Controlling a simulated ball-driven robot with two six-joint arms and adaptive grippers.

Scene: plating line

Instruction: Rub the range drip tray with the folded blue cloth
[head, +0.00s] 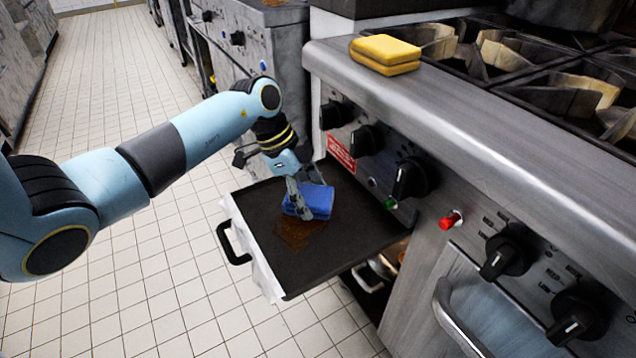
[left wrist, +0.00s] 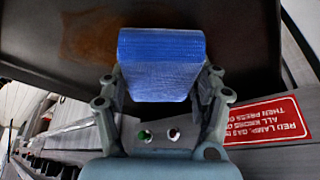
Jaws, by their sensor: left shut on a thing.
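The folded blue cloth (head: 309,201) is held by my left gripper (head: 309,204) over the black range drip tray (head: 318,252). The drip tray is pulled out from the front of the range. A brown stain (head: 299,233) lies on the tray beside the cloth, toward its near side. In the left wrist view the blue cloth (left wrist: 162,62) sits between the two fingers, with the stain (left wrist: 90,37) to its left on the dark tray (left wrist: 235,25). The cloth looks down at the tray surface, but I cannot tell whether it touches. My right gripper does not show.
A folded yellow cloth or sponge (head: 385,54) lies on the range's front ledge, beside the burner grates (head: 500,50). Black knobs (head: 411,178) and a red lamp (head: 450,220) stick out close to the tray. Pans (head: 372,275) show below the tray. Tiled floor is clear at left.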

